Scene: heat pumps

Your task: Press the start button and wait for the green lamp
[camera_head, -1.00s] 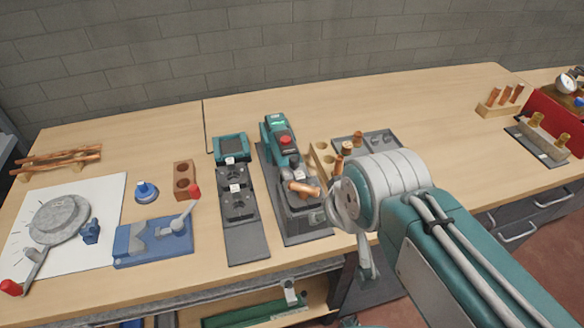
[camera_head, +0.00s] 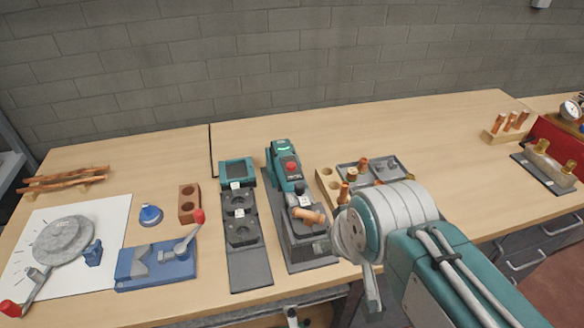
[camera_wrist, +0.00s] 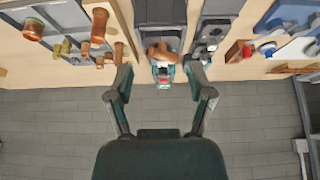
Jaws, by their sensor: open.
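A dark grey and teal machine (camera_head: 297,215) stands mid-bench with a copper piece (camera_head: 308,215) on it. Its teal head carries a red button (camera_head: 291,165) and a bright green patch (camera_head: 284,148); I cannot tell whether that patch is a lamp or a display. No label marks a start button. In the wrist view the machine (camera_wrist: 161,12) appears upside down, its copper piece (camera_wrist: 161,51) beyond my fingertips. My gripper (camera_wrist: 159,67) is open and empty, its fingers either side of the machine in that view. In the head view my arm hides it.
Left of the machine is a teal-topped dark fixture (camera_head: 247,265), then a blue clamp with a red-knobbed lever (camera_head: 157,265). Right of it are a wooden block (camera_head: 327,180) and a grey tray (camera_head: 350,170) with copper fittings. The back of the bench is clear.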

